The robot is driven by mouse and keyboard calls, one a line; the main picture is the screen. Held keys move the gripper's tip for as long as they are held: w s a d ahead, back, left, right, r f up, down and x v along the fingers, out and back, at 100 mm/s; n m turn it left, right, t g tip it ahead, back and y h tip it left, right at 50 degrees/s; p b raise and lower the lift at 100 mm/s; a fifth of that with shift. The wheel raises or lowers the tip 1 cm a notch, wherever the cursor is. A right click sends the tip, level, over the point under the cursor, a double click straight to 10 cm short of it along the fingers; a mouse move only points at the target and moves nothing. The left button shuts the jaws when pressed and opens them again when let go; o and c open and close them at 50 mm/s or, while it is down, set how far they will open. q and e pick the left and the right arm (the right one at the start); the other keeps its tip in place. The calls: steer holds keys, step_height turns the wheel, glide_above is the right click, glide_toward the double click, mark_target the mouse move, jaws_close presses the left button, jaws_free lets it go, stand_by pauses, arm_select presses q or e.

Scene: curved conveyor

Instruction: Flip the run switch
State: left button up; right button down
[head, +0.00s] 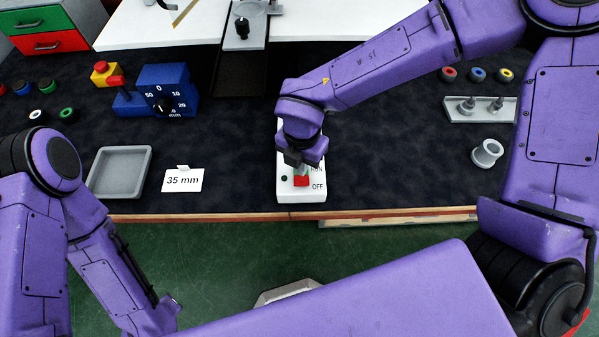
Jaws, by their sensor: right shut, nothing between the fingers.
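The run switch is a white box (288,192) near the front edge of the dark table, with a red part (301,181) and the labels RUN and OFF on its right side. My right gripper (302,166) is shut and empty. It points down over the switch, right at or just above the red part; I cannot tell whether it touches. The gripper hides the upper part of the switch, and the exact lever position is unclear. My left arm is at the lower left, and its gripper fingers do not show.
A grey tray (147,173) and a "35 mm" card (182,180) lie left of the switch. A blue dial box (167,75) stands behind them. A holder with metal pegs (480,118) and a grey cup (487,152) are at right. Coloured caps lie near both sides.

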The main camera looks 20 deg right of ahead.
mark_target(301, 178)
steer(key=shift+f+b, duration=1.4)
steer(key=shift+f, duration=0.35)
stand_by(0.9)
step_height(301, 178, up, 7)
steer(key=p, duration=0.6)
steer(key=shift+r, duration=0.1)
stand_by(0.3)
